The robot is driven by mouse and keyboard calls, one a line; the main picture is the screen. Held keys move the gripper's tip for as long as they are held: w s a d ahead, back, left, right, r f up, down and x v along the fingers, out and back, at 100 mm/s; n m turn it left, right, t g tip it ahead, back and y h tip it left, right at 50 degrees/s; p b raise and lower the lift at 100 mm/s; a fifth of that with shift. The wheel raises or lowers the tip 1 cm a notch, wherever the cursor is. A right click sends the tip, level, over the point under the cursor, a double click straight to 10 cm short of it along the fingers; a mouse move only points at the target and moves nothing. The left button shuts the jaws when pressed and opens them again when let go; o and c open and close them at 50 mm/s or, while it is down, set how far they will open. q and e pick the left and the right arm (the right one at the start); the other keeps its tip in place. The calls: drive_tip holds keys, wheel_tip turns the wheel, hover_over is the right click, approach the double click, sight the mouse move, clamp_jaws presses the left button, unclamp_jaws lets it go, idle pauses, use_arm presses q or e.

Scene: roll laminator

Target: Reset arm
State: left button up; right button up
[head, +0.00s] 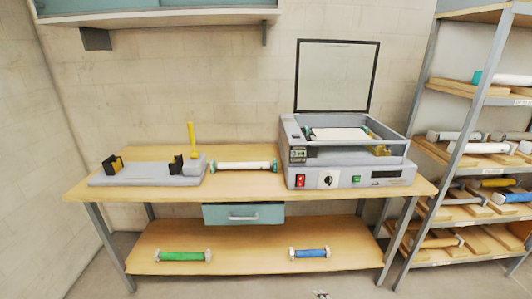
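Neither of my grippers shows clearly in the head view. A small dark and light part pokes in at the bottom edge, right of the middle; I cannot tell what it is. The roll laminator (345,176) stands on the right of the workbench with its framed clear lid (336,76) raised. A white roll (338,134) shows inside it. A white roll with green ends (244,166) lies on the bench left of the laminator. A grey fixture (140,175) with black holders and an upright yellow handle (191,137) stands at the left.
The workbench top (240,189) has a shut blue drawer (243,214) below. Its lower shelf (235,262) holds a green roll (182,256) and a blue roll (310,253). A rack (452,148) with several rolls stands at right. A wall cabinet (150,18) hangs above.

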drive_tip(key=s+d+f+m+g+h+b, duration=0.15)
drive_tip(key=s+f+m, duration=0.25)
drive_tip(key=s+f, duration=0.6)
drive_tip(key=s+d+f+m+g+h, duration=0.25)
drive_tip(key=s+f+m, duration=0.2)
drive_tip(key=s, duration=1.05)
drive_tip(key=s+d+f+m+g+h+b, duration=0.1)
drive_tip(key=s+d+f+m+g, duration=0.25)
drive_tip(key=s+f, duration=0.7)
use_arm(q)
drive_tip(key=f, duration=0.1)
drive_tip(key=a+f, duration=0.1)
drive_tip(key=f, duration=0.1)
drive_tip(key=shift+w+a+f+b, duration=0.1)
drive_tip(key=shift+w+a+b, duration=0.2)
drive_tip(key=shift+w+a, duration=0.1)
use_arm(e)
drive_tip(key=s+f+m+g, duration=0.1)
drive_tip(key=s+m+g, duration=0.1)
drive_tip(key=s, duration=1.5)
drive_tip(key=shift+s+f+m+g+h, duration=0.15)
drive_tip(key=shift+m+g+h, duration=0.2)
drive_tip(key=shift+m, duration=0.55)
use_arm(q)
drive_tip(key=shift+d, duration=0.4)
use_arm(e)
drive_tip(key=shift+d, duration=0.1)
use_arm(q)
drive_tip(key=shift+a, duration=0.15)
